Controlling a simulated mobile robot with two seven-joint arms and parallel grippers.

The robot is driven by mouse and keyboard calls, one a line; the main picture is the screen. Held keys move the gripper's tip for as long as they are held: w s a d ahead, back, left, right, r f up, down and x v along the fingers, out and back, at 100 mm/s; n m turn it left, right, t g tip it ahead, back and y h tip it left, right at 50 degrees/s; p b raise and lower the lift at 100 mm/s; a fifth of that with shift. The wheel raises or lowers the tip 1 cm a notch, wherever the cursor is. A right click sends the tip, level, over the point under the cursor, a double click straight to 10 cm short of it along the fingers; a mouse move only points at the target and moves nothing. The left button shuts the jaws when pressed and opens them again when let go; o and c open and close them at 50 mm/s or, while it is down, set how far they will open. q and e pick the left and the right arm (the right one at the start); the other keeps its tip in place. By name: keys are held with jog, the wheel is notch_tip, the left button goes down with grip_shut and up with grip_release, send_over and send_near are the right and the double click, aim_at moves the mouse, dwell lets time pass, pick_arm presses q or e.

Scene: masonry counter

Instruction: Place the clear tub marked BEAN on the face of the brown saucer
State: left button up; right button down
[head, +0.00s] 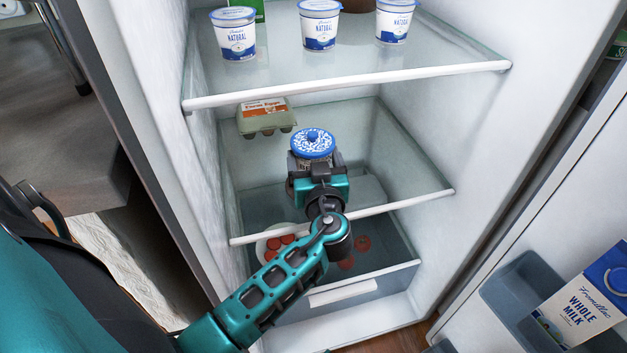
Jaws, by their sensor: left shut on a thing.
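My left gripper (315,172) reaches into the open fridge and is shut on a round tub with a blue-and-white patterned lid (313,142). The tub is upright at the middle shelf. Its side is mostly hidden by the gripper, and I see no BEAN marking on it. I cannot tell whether its base touches the glass. No brown saucer can be made out. My right gripper is not in view.
An egg carton (266,118) sits at the back left of the middle shelf (408,201). Several yogurt cups (234,36) stand on the upper shelf (350,84), above the gripper. Red round pieces show in the drawer below. A milk carton (583,305) stands in the door rack.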

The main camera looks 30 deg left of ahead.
pick_arm(q)
jog(key=shift+f, duration=0.45)
notch_tip(320, 180, down, 4)
jog(key=shift+r+b, duration=0.15)
jog(key=shift+b, duration=0.55)
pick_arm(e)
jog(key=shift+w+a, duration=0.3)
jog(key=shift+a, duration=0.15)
pick_arm(q)
jog(key=o, duration=1.1)
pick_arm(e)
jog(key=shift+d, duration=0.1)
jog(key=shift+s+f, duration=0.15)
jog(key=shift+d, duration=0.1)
